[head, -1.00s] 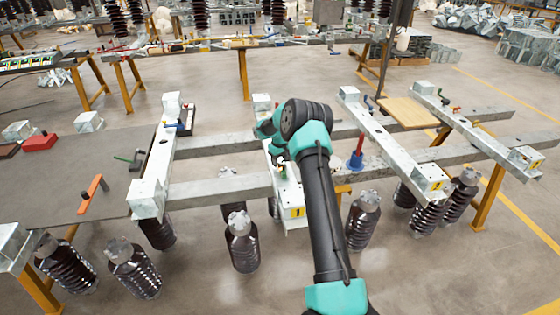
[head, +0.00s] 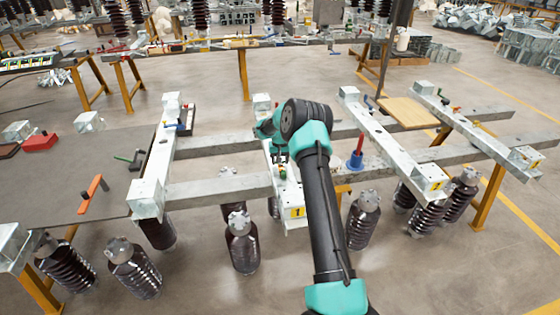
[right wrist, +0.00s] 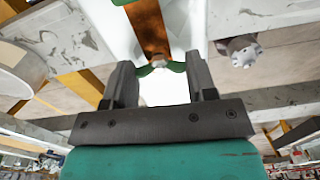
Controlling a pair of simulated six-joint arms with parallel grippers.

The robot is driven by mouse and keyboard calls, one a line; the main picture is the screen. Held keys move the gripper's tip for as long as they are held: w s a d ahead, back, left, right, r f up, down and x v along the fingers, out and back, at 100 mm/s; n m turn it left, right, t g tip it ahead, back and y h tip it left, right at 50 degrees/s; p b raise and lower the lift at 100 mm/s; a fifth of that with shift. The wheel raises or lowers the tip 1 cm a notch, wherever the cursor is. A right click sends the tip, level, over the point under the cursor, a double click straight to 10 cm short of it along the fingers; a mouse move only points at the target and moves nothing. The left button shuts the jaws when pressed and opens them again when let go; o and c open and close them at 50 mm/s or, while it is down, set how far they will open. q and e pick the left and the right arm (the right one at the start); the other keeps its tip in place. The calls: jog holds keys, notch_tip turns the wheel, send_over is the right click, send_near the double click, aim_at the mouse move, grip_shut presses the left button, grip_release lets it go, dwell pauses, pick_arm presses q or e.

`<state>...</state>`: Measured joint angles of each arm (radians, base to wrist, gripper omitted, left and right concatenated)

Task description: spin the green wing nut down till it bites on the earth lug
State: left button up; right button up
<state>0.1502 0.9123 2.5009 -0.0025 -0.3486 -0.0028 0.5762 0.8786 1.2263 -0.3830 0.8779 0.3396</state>
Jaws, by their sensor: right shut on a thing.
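My right gripper (head: 281,160) is over the middle galvanised crossbeam, the one with the yellow "1" label (head: 297,212). In the right wrist view its two fingers (right wrist: 160,80) stand either side of the green wing nut (right wrist: 174,66) and are shut on it. Only the nut's green wings show between the fingertips. A copper-coloured strap (right wrist: 151,27) runs up to the nut. The earth lug and the thread under the nut cannot be told apart here. My left gripper is not in view.
A blue-based red post (head: 355,158) stands on the rail to the right of my arm. A grey table at left holds an orange-handled tool (head: 93,194) and a red block (head: 40,142).

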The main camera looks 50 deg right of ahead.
jog(key=o, duration=0.9)
jog(key=shift+o, duration=0.2)
jog(key=shift+r, duration=0.1)
notch_tip(320, 180, up, 17)
jog(key=shift+r, duration=0.15)
dwell(0.3)
